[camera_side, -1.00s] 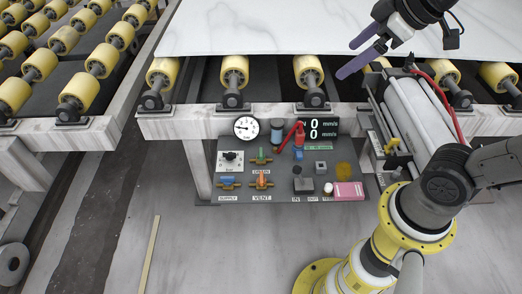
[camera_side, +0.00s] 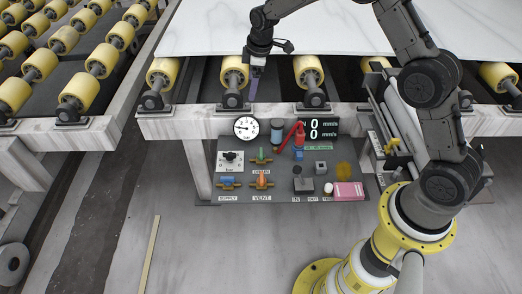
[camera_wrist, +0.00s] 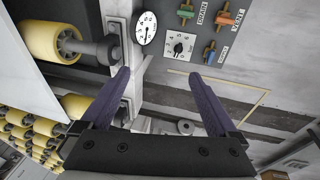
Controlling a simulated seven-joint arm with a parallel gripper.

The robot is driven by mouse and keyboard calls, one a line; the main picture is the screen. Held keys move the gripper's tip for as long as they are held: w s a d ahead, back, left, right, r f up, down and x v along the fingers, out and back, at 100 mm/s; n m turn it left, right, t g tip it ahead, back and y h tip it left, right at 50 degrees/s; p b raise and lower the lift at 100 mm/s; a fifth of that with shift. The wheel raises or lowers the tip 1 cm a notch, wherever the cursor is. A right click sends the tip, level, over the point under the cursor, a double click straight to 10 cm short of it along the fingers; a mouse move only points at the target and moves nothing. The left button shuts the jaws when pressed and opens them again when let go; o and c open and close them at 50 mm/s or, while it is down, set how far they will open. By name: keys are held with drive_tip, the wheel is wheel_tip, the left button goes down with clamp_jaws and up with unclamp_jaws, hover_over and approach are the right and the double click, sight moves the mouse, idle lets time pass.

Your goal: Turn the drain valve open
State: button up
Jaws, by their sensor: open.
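The drain valve (camera_side: 261,156) has a green handle and sits on the panel below the roller frame, above its label. It also shows at the top of the wrist view (camera_wrist: 186,12), beside the word DRAIN. How its handle is turned is hard to tell. My gripper (camera_side: 253,92) has purple fingers and hangs pointing down by the rollers, above and behind the panel, apart from the valve. In the wrist view my gripper (camera_wrist: 152,74) is open with nothing between the fingers.
The orange vent valve (camera_side: 262,179) and blue supply valve (camera_side: 227,182) sit close below the drain valve. A black knob (camera_side: 231,157) is to its left, a gauge (camera_side: 246,127) above. Red-handled equipment (camera_side: 298,137) stands to the right. Yellow rollers (camera_side: 235,72) and the white slab (camera_side: 350,35) are behind.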

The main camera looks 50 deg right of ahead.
wheel_tip(320, 180, down, 9)
drive_tip(key=g, duration=0.2)
hover_over(261, 152)
wheel_tip(261, 152, down, 8)
drive_tip(key=r, duration=0.1)
drive_tip(key=shift+g, duration=0.4)
wheel_tip(261, 152, down, 14)
drive_tip(key=shift+r, duration=0.15)
drive_tip(key=c, duration=1.4)
